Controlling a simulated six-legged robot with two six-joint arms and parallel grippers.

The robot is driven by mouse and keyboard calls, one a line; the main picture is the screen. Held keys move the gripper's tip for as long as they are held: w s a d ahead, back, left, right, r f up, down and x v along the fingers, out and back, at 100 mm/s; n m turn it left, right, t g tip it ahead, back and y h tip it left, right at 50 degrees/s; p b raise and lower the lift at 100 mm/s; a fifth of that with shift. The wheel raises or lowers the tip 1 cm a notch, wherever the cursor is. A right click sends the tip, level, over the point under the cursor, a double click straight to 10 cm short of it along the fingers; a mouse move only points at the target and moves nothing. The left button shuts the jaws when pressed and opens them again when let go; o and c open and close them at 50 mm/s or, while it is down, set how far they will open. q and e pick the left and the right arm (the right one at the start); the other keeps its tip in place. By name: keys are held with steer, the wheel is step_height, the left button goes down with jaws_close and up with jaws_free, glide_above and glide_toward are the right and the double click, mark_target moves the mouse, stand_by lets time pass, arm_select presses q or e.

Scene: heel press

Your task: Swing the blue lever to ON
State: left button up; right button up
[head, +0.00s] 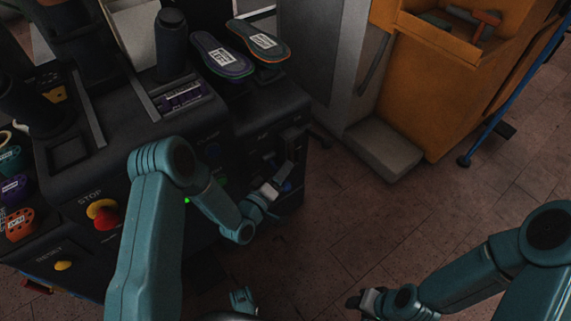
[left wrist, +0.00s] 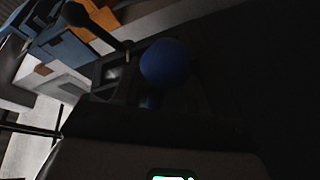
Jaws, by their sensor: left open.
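The blue lever's round knob (left wrist: 165,63) is large and close in the left wrist view, in front of a dark slotted panel. A small blue spot of it (head: 287,187) shows in the head view beside my left gripper (head: 281,179), on the right of the black machine's front. My left gripper is open, close to the knob; I see no grip on it. The ON marking cannot be read, and the lever's shaft is mostly hidden. My right gripper (head: 362,301) is low in the head view, away from the machine; its jaws are too dark to judge.
The black machine (head: 262,102) carries two insoles (head: 222,56) on top and a red STOP button (head: 106,217) on its front. A lever with a black knob (left wrist: 75,14) stands near the blue one.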

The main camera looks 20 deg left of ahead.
arm_select(q)
steer(key=shift+w+d+r, duration=0.1)
steer(key=shift+w+r, duration=0.1)
arm_select(e)
steer(key=shift+w+r, duration=0.15)
steer(key=shift+w, duration=0.3)
arm_select(q)
jaws_close()
arm_select(e)
steer(key=shift+s, duration=0.15)
